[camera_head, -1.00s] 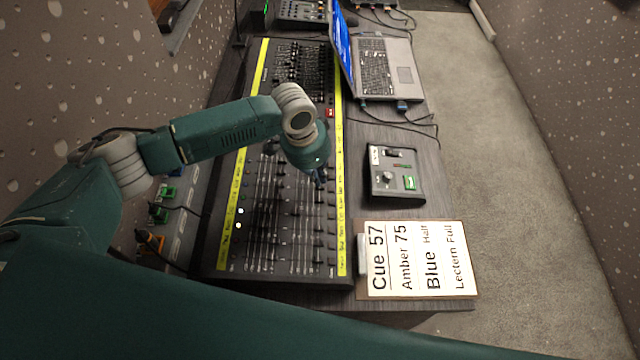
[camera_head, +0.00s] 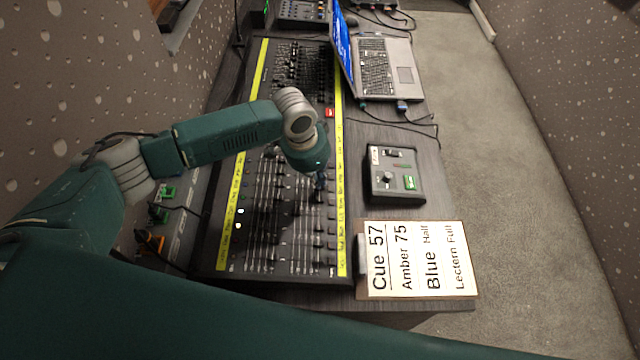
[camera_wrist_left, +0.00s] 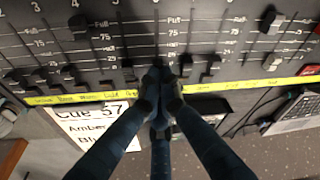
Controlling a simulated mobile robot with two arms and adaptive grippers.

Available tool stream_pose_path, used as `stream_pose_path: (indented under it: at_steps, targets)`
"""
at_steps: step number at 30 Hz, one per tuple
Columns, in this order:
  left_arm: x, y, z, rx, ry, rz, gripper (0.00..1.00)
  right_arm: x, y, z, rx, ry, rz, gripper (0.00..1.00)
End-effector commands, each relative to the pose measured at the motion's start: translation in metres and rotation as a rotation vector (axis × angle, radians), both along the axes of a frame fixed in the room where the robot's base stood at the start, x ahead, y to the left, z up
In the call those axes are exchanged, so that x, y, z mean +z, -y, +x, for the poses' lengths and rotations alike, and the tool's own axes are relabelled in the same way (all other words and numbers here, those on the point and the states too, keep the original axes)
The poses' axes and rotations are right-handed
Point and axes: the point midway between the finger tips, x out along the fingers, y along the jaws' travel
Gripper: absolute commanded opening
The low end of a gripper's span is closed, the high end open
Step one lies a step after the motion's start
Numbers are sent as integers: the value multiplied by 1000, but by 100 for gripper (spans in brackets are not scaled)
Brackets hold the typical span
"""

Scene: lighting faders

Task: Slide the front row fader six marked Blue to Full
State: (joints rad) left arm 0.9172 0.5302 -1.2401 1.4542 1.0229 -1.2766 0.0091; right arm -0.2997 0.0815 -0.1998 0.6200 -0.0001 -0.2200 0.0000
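The lighting desk (camera_head: 345,262) has rows of vertical faders between yellow label strips. My left gripper (camera_head: 320,188) is over the front row, near the right-hand strip. In the left wrist view its fingers (camera_wrist_left: 160,76) come together low on a fader slot, two columns right of the one numbered 4, by spacing the sixth. The fingers look shut. They hide any cap there, so I cannot tell whether they hold one. The front label strip (camera_wrist_left: 240,87) lies just below the fingertips; the Blue label cannot be read. My right gripper is not in view.
A cue card (camera_head: 418,260) reading Cue 57, Amber 75, Blue Half, Lectern Full lies beside the desk. A small control box (camera_head: 394,177) and a laptop (camera_head: 385,68) stand on the right. Neighbouring caps, such as one (camera_wrist_left: 209,68) to the right, sit close to the fingers.

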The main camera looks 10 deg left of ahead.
Motion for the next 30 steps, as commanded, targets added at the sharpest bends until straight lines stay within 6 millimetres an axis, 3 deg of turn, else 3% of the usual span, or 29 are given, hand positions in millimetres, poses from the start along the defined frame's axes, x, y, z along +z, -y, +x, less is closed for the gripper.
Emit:
stream_pose_path:
  at_steps: [7, 30]
  targets:
    - [0, -3, -1, 1, -1, 1, 0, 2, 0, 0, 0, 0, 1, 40]
    - [3, -42, -10, 1, -3, 4, 0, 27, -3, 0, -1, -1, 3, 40]
